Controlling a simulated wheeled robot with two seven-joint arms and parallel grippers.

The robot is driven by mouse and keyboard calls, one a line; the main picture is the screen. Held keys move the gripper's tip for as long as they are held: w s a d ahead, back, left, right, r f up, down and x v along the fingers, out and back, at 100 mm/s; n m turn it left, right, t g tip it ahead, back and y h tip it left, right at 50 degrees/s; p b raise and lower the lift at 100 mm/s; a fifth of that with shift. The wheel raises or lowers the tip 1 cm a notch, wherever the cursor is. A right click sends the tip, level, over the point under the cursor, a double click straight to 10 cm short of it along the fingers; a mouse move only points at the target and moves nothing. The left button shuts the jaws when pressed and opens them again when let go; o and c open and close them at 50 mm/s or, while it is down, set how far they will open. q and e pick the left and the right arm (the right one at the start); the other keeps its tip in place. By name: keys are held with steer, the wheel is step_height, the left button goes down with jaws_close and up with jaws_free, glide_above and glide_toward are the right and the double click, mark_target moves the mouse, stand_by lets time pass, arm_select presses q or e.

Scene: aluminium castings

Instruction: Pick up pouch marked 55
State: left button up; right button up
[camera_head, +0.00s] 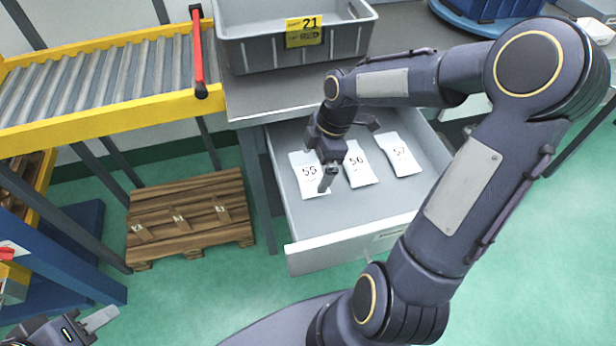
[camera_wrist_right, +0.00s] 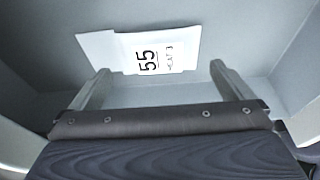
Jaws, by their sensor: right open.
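The white pouch marked 55 (camera_head: 308,182) lies flat at the left of the open drawer (camera_head: 375,203). My right gripper (camera_head: 328,172) is over the drawer at this pouch's right edge and hides part of it. In the right wrist view the pouch (camera_wrist_right: 185,42) lies ahead of the two spread, empty fingers (camera_wrist_right: 160,72), with its number turned sideways. Pouches marked 56 (camera_head: 358,168) and 57 (camera_head: 401,157) lie to its right. My left gripper (camera_head: 98,321) is at the bottom left corner, mostly cut off, with one finger showing.
The drawer's walls and front panel stand around the pouches. Above it, a grey bin (camera_head: 345,48) labelled 21 is on the bench (camera_head: 245,93). A roller conveyor (camera_head: 105,75) and a wooden pallet (camera_head: 188,222) are to the left. A blue container (camera_head: 490,8) is at the top right.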

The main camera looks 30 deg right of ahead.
mark_target(312, 176)
steer(key=x, duration=0.4)
steer(key=shift+d+b, duration=0.2)
steer(key=shift+b, duration=0.15)
steer(key=c, duration=0.9)
